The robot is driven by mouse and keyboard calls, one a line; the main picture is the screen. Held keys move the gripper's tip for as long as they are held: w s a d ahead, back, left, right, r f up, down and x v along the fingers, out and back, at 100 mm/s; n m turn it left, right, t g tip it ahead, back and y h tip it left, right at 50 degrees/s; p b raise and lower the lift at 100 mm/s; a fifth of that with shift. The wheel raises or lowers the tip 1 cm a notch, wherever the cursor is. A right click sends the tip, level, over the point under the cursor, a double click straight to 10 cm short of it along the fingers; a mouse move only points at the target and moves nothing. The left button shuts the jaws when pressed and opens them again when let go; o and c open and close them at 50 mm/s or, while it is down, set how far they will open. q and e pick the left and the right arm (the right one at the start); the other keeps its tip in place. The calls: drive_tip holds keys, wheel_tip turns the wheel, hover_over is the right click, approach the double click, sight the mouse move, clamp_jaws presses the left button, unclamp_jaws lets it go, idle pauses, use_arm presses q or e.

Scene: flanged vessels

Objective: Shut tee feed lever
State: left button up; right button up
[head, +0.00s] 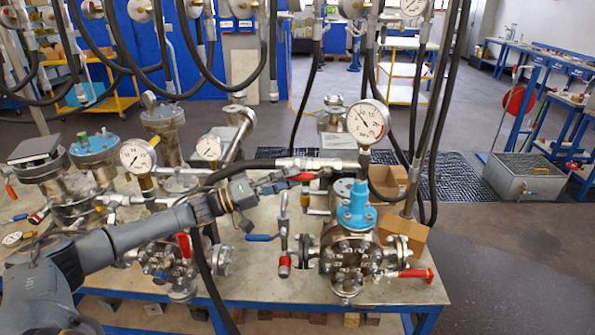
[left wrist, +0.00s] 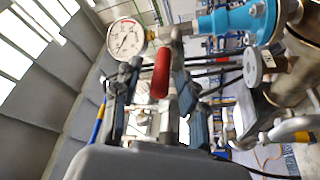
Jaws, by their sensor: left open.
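My left gripper (head: 287,181) reaches in from the left in the head view, above the middle of the bench. It is open. A red lever (head: 302,177) sits at its fingertips, on the piping just left of a large gauge (head: 368,121). In the left wrist view the red lever (left wrist: 160,74) stands between the two spread fingers of the gripper (left wrist: 154,86). Whether a finger touches it cannot be told. Which lever is the tee feed lever is not marked in the pictures. My right gripper is not in view.
A flanged vessel (head: 350,262) with a blue top fitting (head: 357,207) stands right of the gripper. A blue-handled lever (head: 262,237) and a red-handled lever (head: 415,274) are lower down. Black hoses (head: 437,110) hang behind. A cardboard box (head: 404,233) stands at the bench's right.

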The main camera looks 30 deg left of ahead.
sight(308, 175)
use_arm(q)
drive_tip(key=shift+p+x, duration=0.55)
drive_tip(key=shift+x, duration=0.65)
drive_tip(key=shift+f, duration=0.15)
drive_tip(key=shift+c, duration=0.3)
clamp_jaws()
